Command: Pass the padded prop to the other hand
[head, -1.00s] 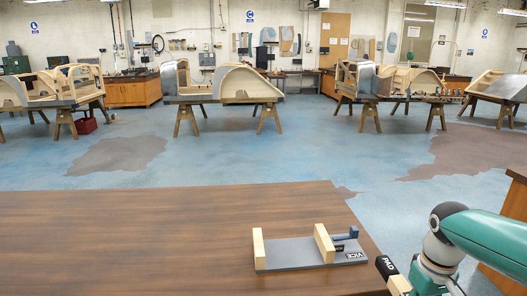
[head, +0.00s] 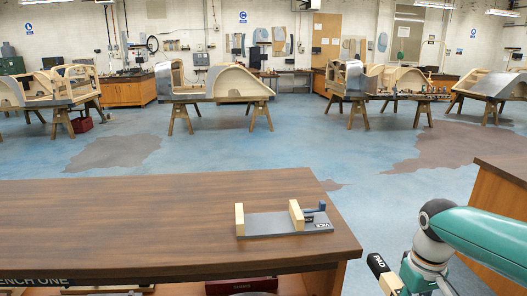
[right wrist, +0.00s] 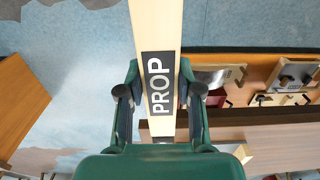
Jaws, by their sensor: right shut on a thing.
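The padded prop is a pale wooden bar (right wrist: 155,25) with a black PROP label. My right gripper (right wrist: 158,78) is shut on it, with one finger on each side of the label. In the head view the prop's black end marked PAD (head: 378,264) shows at the lower right, in front of my right arm and right of the bench. The prop's far end is out of the right wrist view. My left gripper is not in view.
A brown bench (head: 130,225) fills the lower left, with a grey vice (head: 265,224) near its right end. Shelf items show under it. Another bench (head: 505,200) stands at the right. Blue floor (head: 385,205) lies clear between them. Wooden bodyframes on trestles stand behind.

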